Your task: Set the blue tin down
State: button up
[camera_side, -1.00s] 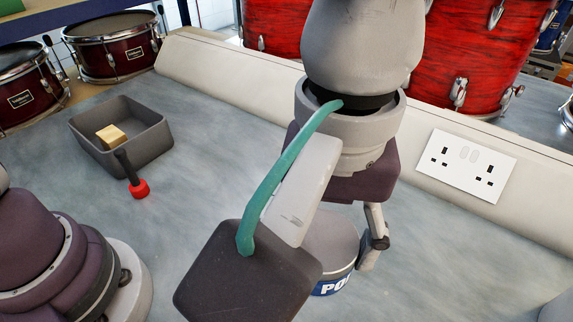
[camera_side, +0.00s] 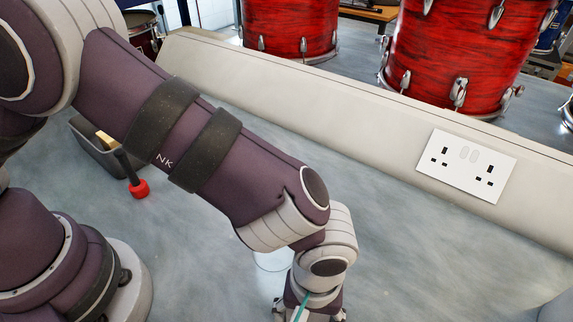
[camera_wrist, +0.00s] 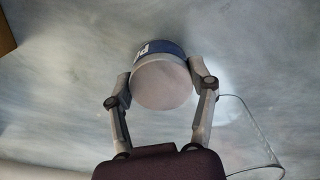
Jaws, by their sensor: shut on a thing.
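The blue tin (camera_wrist: 162,82) shows in the wrist view, with its pale round end facing the camera and part of a blue band with white letters behind it. My gripper (camera_wrist: 165,88) has a finger on each side of the tin and is shut on it. In the side view my gripper (camera_side: 310,312) is at the bottom edge, partly cut off, and the tin is out of sight there. I cannot tell whether the tin touches the bench.
A clear, thin-rimmed object (camera_wrist: 262,135) stands close to the right of my gripper in the wrist view. The grey tray (camera_side: 85,140) and red-ended mallet (camera_side: 139,189) lie at left. A white socket plate (camera_side: 466,165) is on the back ledge. The right bench is clear.

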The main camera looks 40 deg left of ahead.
aim_at(309, 316)
jog(key=o, duration=1.2)
jog(key=shift+f, duration=0.1)
notch_tip(309, 316, up, 12)
jog(key=w+a+r+m+t, duration=0.1)
jog(key=a+r, duration=0.1)
jog(key=a, duration=0.5)
jog(key=w+a+r+m+t, duration=0.1)
jog(key=a+r, duration=0.2)
jog(key=a, duration=0.4)
jog(key=w+a+r+m+t, duration=0.1)
jog(key=a+r+t, duration=0.1)
jog(key=a, duration=0.5)
jog(key=shift+w+r+m, duration=0.1)
jog(key=shift+r+m, duration=0.3)
jog(key=shift+r, duration=0.25)
jog(key=shift+o, duration=0.4)
jog(key=shift+m+t, duration=0.8)
jog(key=s+a, duration=0.1)
jog(key=a, duration=0.1)
jog(key=s+a+f, duration=0.1)
jog(key=s+a, duration=0.1)
